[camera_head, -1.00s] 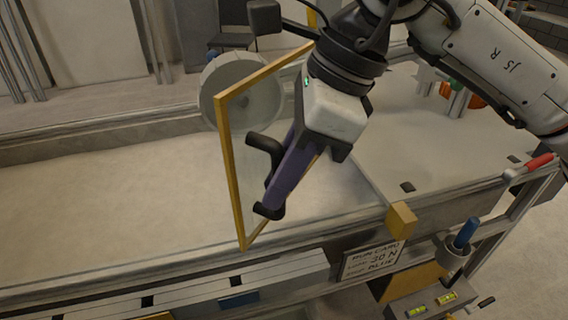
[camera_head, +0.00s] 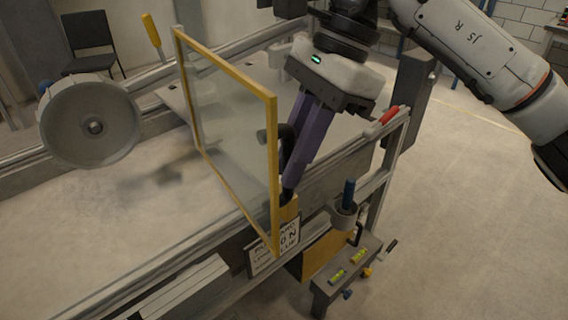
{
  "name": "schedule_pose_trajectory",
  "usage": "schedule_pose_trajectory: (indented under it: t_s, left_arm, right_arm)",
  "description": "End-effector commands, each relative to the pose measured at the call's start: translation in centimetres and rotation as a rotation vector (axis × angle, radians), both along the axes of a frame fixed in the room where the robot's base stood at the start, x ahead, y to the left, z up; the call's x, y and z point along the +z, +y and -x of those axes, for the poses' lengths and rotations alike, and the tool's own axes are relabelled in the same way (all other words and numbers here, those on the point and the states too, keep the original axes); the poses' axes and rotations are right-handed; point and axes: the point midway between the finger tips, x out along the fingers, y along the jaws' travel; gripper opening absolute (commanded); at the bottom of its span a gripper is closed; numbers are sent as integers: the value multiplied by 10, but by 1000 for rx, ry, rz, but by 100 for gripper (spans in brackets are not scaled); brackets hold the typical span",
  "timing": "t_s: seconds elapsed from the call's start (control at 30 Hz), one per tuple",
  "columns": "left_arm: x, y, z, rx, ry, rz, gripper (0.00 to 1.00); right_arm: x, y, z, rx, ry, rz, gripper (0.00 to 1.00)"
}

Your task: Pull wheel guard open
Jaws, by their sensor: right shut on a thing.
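The wheel guard (camera_head: 273,168) is a clear panel in a yellow frame. It stands upright across the sandbed, swung out to the right of the grey wheel (camera_head: 92,122), with a clear gap between them. My right gripper (camera_head: 288,188) reaches down at the guard's near right edge. Its purple fingers are shut on the dark handle (camera_head: 287,140) there, which they partly hide. My left gripper is not in view.
The sandbed (camera_head: 60,235) lies below and left of the guard. A blue-handled tool (camera_head: 349,192) stands in a holder at the right front, near a red handle (camera_head: 388,115). A sign (camera_head: 275,247) hangs on the front edge.

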Motion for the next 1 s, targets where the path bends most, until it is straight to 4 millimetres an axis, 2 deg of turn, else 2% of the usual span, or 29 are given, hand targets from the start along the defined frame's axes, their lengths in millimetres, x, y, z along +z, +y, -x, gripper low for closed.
schedule_pose_trajectory:
  t_s: [0.5,0.53,0.63,1.0]
  left_arm:
    - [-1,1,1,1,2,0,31]
    - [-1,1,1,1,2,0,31]
    - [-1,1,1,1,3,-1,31]
    - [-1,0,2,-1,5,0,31]
  right_arm:
    - [3,-2,-7,-8,-8,-7,0]
    - [3,-2,-7,-7,-8,-7,17]
    - [3,-2,-7,-6,-8,-7,33]
    - [6,-4,-6,-3,-6,-3,33]
